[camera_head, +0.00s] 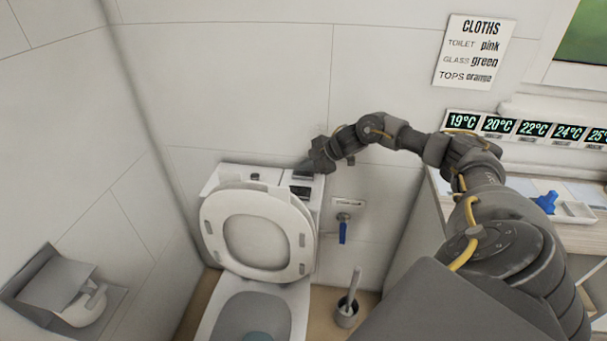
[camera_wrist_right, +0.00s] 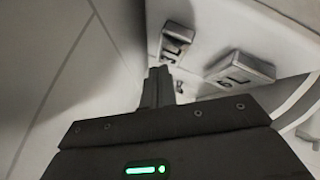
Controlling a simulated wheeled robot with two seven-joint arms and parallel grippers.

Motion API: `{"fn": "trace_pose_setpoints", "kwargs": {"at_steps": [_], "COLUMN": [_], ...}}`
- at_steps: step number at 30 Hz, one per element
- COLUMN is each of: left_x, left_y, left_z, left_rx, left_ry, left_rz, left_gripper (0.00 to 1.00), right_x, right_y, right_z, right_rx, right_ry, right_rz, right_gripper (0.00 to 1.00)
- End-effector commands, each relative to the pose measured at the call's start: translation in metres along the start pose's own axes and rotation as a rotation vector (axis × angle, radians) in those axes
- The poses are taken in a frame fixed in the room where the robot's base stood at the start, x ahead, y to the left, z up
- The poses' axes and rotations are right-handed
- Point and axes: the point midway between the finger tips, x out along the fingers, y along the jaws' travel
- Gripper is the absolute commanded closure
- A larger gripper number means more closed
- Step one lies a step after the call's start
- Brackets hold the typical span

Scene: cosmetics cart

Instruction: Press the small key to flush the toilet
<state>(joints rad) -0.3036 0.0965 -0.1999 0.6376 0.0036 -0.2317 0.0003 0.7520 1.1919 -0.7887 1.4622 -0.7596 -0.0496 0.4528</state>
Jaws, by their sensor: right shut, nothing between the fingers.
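The white toilet stands against the wall with its seat (camera_head: 257,230) raised. Its cistern top (camera_head: 228,178) carries a grey key (camera_head: 302,174) close to my gripper and a darker key (camera_head: 300,191) just in front. The right wrist view shows two raised marked keys: one (camera_wrist_right: 177,44) just beyond the fingertips, the other (camera_wrist_right: 240,68) to the right. Their marks are not clearly legible, so I cannot tell which is the small key. My right gripper (camera_head: 309,166) is shut and empty at the cistern's back right. Its fingertips (camera_wrist_right: 160,73) appear close to the left key; contact is unclear. My left gripper is out of view.
A valve with a blue handle (camera_head: 343,232) is on the wall right of the cistern. A toilet brush (camera_head: 348,308) stands on the floor. A paper holder (camera_head: 62,290) is on the left wall. A counter with a tray (camera_head: 575,211) is at right.

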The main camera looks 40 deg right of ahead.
Motion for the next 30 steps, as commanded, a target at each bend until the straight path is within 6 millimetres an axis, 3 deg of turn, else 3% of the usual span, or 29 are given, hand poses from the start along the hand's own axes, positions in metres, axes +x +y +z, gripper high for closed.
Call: {"fn": "trace_pose_setpoints", "kwargs": {"at_steps": [30], "left_x": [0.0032], "left_y": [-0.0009], "left_z": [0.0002], "left_rx": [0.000], "left_ry": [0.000], "left_rz": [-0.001], "left_gripper": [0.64], "right_x": [0.0085], "right_y": [-0.0062], "right_z": [0.0059], "right_rx": [0.000], "right_ry": [0.000], "right_rz": [0.000], "right_gripper": [1.00]}}
